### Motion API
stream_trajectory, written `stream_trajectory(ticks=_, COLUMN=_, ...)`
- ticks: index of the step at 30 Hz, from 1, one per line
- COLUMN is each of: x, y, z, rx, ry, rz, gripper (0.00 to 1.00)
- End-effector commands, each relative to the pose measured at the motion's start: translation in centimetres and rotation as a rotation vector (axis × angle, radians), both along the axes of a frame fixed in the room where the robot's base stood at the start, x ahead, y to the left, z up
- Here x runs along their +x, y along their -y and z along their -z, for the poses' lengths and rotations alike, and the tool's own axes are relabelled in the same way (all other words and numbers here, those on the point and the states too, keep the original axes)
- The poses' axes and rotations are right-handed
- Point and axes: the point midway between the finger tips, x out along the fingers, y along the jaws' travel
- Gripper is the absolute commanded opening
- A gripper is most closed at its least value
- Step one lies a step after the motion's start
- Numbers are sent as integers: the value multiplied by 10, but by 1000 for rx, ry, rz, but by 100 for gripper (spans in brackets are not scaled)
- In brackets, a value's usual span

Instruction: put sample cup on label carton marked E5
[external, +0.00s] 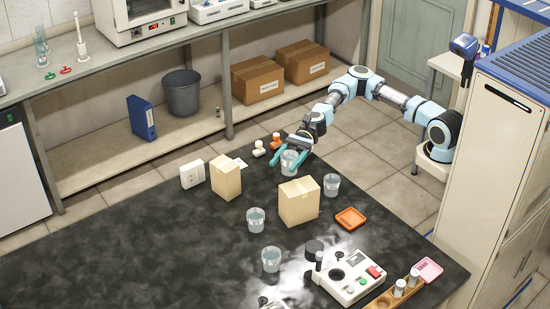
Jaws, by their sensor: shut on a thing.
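My gripper (288,156) is at the far side of the dark bench, with its teal fingers shut on a clear sample cup (289,167). The cup looks upright; I cannot tell whether it touches the bench. Three similar cups stand on the bench: one right of the larger carton (331,186), one left of it (255,222) and one nearer the front (271,260). The larger tan carton (298,205) stands in front of the held cup. A smaller tan carton (225,181) stands to the left. No E5 mark is readable on either carton.
A white box (192,174) stands beside the smaller carton. Small white and orange items (259,149) lie left of my gripper. An orange tray (350,219) and a white instrument (346,278) are at the right. The bench's left part is clear.

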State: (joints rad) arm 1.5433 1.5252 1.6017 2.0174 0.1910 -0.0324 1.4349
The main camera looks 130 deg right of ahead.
Motion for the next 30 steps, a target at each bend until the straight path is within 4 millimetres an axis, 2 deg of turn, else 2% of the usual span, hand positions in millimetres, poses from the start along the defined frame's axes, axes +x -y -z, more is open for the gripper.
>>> stream_trajectory(ticks=1, x=2, y=-13, z=-16, rx=-9, ry=1, rz=-68, gripper=8)
stream_trajectory(ticks=6, x=-1, y=-42, z=-53, rx=-8, ry=0, rz=-243, gripper=8)
stream_trajectory(ticks=9, x=-4, y=-52, z=-66, rx=-7, ry=-1, rz=-303, gripper=8)
stream_trajectory(ticks=12, x=-6, y=-56, z=-70, rx=-2, ry=-2, rz=-333, gripper=8)
stream_trajectory(ticks=14, x=-7, y=-57, z=-66, rx=1, ry=-2, rz=-343, gripper=8)
stream_trajectory(ticks=21, x=-7, y=-58, z=-27, rx=2, ry=-2, rz=-345, gripper=8)
stream_trajectory(ticks=26, x=-7, y=-58, z=-12, rx=0, ry=-2, rz=-344, gripper=8)
stream_trajectory(ticks=30, x=-7, y=-58, z=8, rx=4, ry=-3, rz=-343, gripper=8)
